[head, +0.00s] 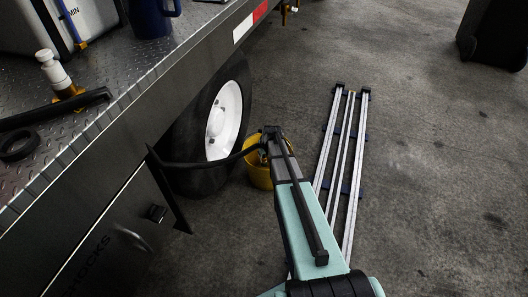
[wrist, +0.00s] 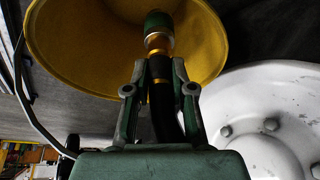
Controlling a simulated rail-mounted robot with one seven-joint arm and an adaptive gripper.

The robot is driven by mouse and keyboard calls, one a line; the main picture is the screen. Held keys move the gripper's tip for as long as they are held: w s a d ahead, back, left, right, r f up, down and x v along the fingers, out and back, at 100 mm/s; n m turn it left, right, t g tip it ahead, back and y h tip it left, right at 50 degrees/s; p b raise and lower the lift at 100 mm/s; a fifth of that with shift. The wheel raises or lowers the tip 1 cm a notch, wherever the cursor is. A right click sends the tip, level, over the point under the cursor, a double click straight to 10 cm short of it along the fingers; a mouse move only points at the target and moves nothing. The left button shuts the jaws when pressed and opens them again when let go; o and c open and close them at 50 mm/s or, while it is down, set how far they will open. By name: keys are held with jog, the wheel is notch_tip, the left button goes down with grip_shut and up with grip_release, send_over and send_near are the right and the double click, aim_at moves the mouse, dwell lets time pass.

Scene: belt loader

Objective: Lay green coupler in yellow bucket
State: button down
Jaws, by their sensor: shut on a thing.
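The green coupler (wrist: 157,22) has a green end, a silver ring and a brass neck, and joins a black hose (wrist: 163,110). My gripper (wrist: 158,72) is shut on the coupler's hose-side part, with one finger on each side. In the wrist view the coupler points into the open mouth of the yellow bucket (wrist: 75,50); how deep it is cannot be told. In the head view the bucket (head: 258,178) stands on the floor by the wheel, partly hidden by my arm. My gripper (head: 268,136) is over it there, and the coupler is mostly hidden.
The black hose (head: 200,165) runs from the loader's side to my gripper. A white-rimmed wheel (head: 224,120) stands close beside the bucket. Long metal rails (head: 341,150) lie on the floor to the right. The deck (head: 120,70) carries a blue mug (head: 151,18).

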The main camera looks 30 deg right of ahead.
jog(key=shift+f, duration=0.25)
jog(key=c, duration=0.9)
grip_release()
jog(key=v, duration=1.2)
